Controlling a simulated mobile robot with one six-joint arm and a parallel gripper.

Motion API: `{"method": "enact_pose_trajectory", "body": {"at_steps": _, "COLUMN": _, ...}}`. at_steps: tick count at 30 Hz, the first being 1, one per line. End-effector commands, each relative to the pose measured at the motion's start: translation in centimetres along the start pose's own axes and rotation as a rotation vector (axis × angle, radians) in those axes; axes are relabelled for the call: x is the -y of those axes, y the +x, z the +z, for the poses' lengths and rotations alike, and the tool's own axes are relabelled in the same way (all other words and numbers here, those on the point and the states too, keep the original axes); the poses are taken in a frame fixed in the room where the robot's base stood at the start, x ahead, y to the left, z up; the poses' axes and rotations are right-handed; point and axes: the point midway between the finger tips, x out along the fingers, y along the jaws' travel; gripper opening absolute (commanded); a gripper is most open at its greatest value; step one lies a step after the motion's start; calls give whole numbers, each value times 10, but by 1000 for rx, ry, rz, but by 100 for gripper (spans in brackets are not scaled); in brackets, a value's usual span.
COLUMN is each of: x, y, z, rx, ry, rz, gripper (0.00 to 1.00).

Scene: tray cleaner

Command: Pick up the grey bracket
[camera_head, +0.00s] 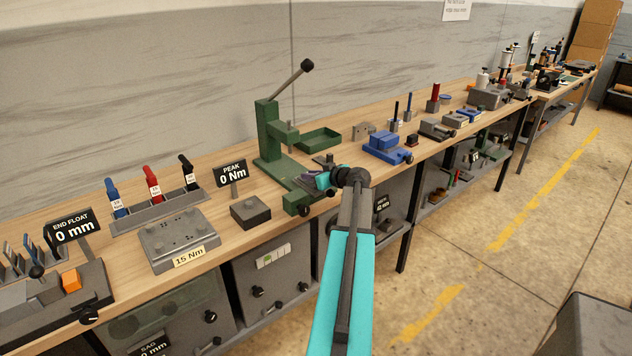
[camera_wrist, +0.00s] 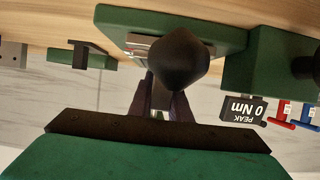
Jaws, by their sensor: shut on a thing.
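My gripper (camera_head: 322,168) is over the front of the green press (camera_head: 265,130). In the wrist view my dark fingers (camera_wrist: 159,98) are closed on a small grey part (camera_wrist: 158,86). Only a sliver of it shows, so I cannot tell whether it is the grey bracket. A black rounded knob (camera_wrist: 178,62) covers the fingertips there. The press's green base (camera_wrist: 220,28) lies close beyond the fingers. A separate grey piece with holes (camera_head: 363,131) stands on the bench right of the green tray; it shows at the left edge of the wrist view (camera_wrist: 12,53).
A blue vise (camera_head: 387,147) is to the right, a dark grey block (camera_head: 250,212) and the PEAK sign (camera_head: 231,172) to the left. The press lever (camera_head: 290,83) rises high. Bare bench (camera_head: 225,245) shows at front left.

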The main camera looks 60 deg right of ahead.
Motion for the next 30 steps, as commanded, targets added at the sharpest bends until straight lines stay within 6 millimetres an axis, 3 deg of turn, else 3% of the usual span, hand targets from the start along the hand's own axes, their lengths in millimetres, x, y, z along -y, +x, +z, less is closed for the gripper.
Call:
{"method": "enact_pose_trajectory", "body": {"at_steps": 13, "x": 0, "y": -2, "z": -6, "rx": -1, "ry": -1, "rz": 0, "gripper": 0}}
{"method": "enact_pose_trajectory", "body": {"at_steps": 24, "x": 0, "y": -13, "z": -33, "rx": -2, "ry": -2, "rz": 0, "gripper": 0}}
{"method": "enact_pose_trajectory", "body": {"at_steps": 30, "x": -18, "y": -48, "z": -20, "rx": -2, "ry": 0, "rz": 3, "gripper": 0}}
